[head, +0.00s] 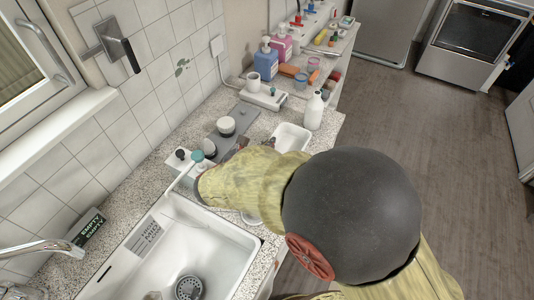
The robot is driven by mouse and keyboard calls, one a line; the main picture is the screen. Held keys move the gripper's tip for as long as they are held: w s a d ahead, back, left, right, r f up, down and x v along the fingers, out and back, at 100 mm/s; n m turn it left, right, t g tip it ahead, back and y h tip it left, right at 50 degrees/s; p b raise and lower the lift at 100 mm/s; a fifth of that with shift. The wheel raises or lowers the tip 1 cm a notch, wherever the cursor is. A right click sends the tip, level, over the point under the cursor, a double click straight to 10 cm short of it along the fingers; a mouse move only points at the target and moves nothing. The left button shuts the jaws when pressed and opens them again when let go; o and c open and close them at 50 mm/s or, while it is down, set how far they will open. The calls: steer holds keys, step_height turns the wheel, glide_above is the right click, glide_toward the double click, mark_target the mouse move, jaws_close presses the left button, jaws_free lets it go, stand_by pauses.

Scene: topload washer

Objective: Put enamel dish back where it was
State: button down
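A white rectangular dish (291,137), which looks like the enamel dish, sits on the speckled counter near its right edge, just beyond my sleeved arm. My arm reaches across the counter and covers much of the middle. Only small dark parts of my gripper (254,145) show at the far end of the sleeve, close to the left side of the dish. I cannot tell whether they touch it. The fingertips are mostly hidden, so the opening and any held thing cannot be made out.
A white bottle (313,111) stands behind the dish. A grey board (213,142) with a round-lidded jar (226,126) lies left of it. The white sink (207,250) is in front. A white rim (251,217) shows partly under my arm. Bottles and cups crowd the back.

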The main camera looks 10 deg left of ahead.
steer(key=shift+w+a+f+b, duration=0.1)
steer(key=shift+w+f+b, duration=0.1)
steer(key=shift+f+b, duration=0.55)
steer(key=shift+w+a+f+b, duration=0.1)
steer(key=shift+w+f+b, duration=0.15)
steer(key=shift+f, duration=0.9)
steer(key=shift+f, duration=0.2)
steer(key=c, duration=2)
jaws_free()
steer(key=shift+c, duration=0.2)
steer(key=shift+r, duration=0.2)
steer(key=p+v, duration=0.4)
steer(key=v, duration=0.8)
steer(key=shift+s, duration=0.1)
